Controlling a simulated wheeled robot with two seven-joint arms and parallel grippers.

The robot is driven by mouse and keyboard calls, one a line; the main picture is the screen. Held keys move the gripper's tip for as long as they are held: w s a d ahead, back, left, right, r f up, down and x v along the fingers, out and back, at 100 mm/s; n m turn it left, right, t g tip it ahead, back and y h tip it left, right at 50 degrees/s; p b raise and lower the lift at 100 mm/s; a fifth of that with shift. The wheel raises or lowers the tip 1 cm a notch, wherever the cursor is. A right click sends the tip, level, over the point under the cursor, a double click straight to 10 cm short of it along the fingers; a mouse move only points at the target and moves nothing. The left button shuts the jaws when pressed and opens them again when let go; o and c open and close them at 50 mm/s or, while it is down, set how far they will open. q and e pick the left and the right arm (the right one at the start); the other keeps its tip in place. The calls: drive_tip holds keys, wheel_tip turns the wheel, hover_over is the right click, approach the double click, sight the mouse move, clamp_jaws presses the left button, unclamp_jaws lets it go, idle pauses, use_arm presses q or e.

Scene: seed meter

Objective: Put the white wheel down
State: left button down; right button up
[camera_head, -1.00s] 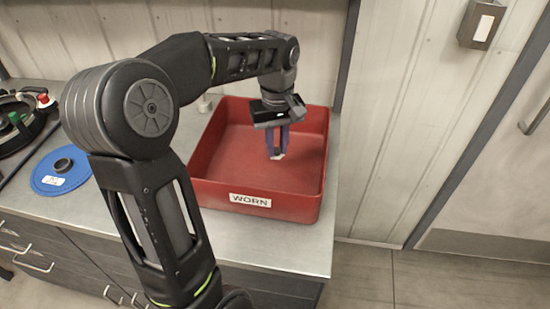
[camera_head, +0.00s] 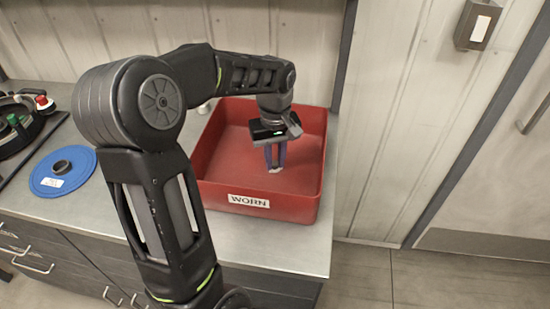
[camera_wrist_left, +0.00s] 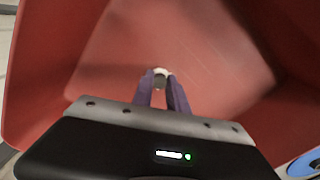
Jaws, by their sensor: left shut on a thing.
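My left gripper (camera_head: 275,170) reaches down inside the red bin (camera_head: 222,165), which has a white label reading WORN on its front wall. Its purple fingers are shut on the white wheel (camera_head: 275,171), of which only a small pale part shows at the fingertips. In the left wrist view the wheel (camera_wrist_left: 161,73) shows as a small white and grey piece between the fingertips (camera_wrist_left: 161,82), with the red bin floor beyond it. I cannot tell whether the wheel touches the floor. My right gripper is not in view.
A blue disc (camera_head: 48,184) with a dark hub and a white label lies on the grey counter (camera_head: 110,215), left of the bin. Dark round equipment (camera_head: 18,122) with red and green knobs stands at the far left. The bin floor around the gripper looks clear.

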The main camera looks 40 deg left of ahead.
sight(275, 164)
use_arm(q)
drive_tip(key=shift+f, duration=0.2)
drive_tip(key=c, duration=1.3)
unclamp_jaws()
drive_tip(key=shift+r, duration=0.1)
wheel_tip(275, 164, up, 12)
drive_tip(key=shift+r, duration=0.15)
